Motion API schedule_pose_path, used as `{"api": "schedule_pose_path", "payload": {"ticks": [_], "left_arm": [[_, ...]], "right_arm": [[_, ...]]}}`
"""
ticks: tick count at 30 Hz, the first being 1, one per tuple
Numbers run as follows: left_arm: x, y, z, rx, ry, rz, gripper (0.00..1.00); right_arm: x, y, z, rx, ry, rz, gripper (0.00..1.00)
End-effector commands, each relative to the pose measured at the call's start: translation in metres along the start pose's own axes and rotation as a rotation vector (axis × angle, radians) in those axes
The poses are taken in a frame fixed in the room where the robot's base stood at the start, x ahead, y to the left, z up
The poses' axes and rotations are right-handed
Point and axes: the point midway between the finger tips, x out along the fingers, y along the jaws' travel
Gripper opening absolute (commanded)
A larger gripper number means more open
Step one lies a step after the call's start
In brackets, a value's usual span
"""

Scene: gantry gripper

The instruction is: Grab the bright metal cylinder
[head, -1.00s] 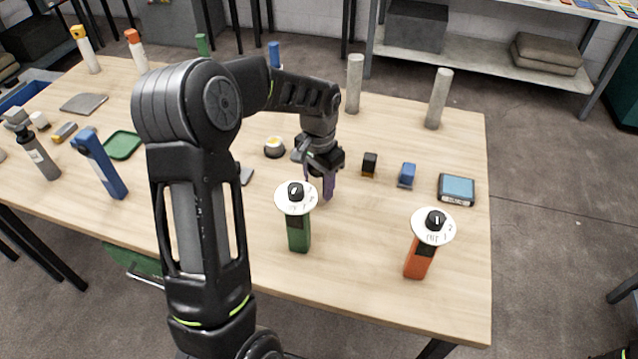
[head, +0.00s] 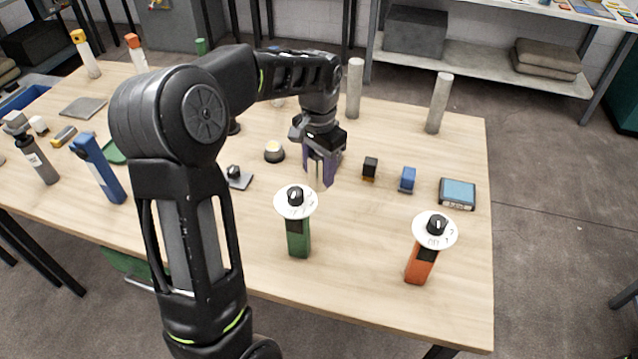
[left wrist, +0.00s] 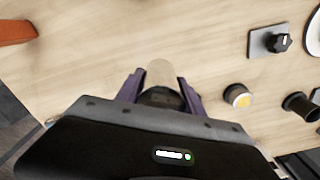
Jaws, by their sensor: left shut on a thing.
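My left gripper (head: 321,172) has purple fingers and is over the middle of the table. In the left wrist view its fingers (left wrist: 160,92) are shut on a small bright metal cylinder (left wrist: 160,72), whose shiny end mirrors the table colour. The cylinder's lower part looks dark there. In the head view only a thin greyish bit of the cylinder (head: 318,168) shows between the fingers. I cannot tell whether it touches the table. My right gripper is not in view.
A green post with a white dial (head: 297,230) stands close in front of the gripper. An orange dial post (head: 421,260) is to the right. Black (head: 370,168) and blue (head: 407,180) blocks lie right of the gripper. Tall grey cylinders (head: 354,90) (head: 438,104) stand behind.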

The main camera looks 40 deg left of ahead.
Motion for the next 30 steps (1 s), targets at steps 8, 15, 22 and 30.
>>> {"api": "schedule_pose_path", "payload": {"ticks": [8, 15, 22, 30], "left_arm": [[-0.036, 0.000, -0.001, 0.000, 0.003, 0.000, 0.00], [-0.039, 0.000, 0.000, 0.000, 0.001, 0.000, 0.00], [-0.038, 0.000, 0.000, 0.000, 0.001, 0.000, 0.00], [-0.040, 0.000, 0.000, 0.001, 0.002, 0.000, 0.00]], "right_arm": [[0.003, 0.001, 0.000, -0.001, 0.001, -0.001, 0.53], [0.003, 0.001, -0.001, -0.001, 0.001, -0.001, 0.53], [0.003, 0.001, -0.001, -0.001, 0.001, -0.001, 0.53], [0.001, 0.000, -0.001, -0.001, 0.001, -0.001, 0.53]]}}
